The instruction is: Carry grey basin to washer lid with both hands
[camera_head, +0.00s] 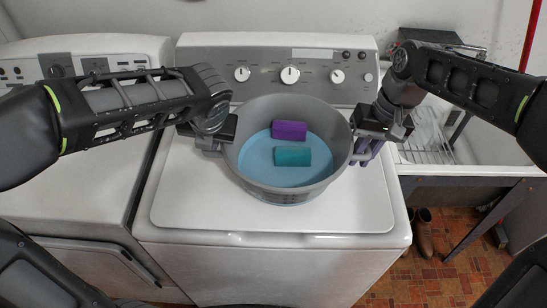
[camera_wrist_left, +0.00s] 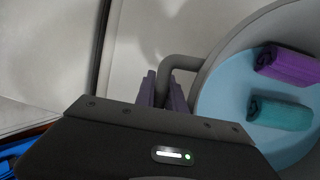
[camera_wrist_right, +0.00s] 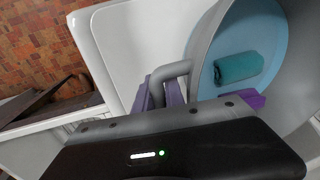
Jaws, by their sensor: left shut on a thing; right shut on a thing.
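The grey basin (camera_head: 286,184) is over the white washer lid (camera_head: 335,215), below the control panel. I cannot tell whether its base touches the lid. The basin looks level, with a light blue inside holding a purple rolled cloth (camera_head: 289,130) and a teal rolled cloth (camera_head: 292,156). My left gripper (camera_head: 212,146) is at the basin's left side, and in the left wrist view its purple fingers (camera_wrist_left: 165,92) are shut on the left handle. My right gripper (camera_head: 366,148) is at the right side, and in the right wrist view its purple fingers (camera_wrist_right: 161,95) are shut on the right handle.
A second white machine (camera_head: 75,190) stands at the left. A sink with a wire rack (camera_head: 428,140) is at the right, with a dark-edged counter. Brown boots (camera_head: 423,232) stand on the brick-pattern floor (camera_head: 430,275). The lid's front part is clear.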

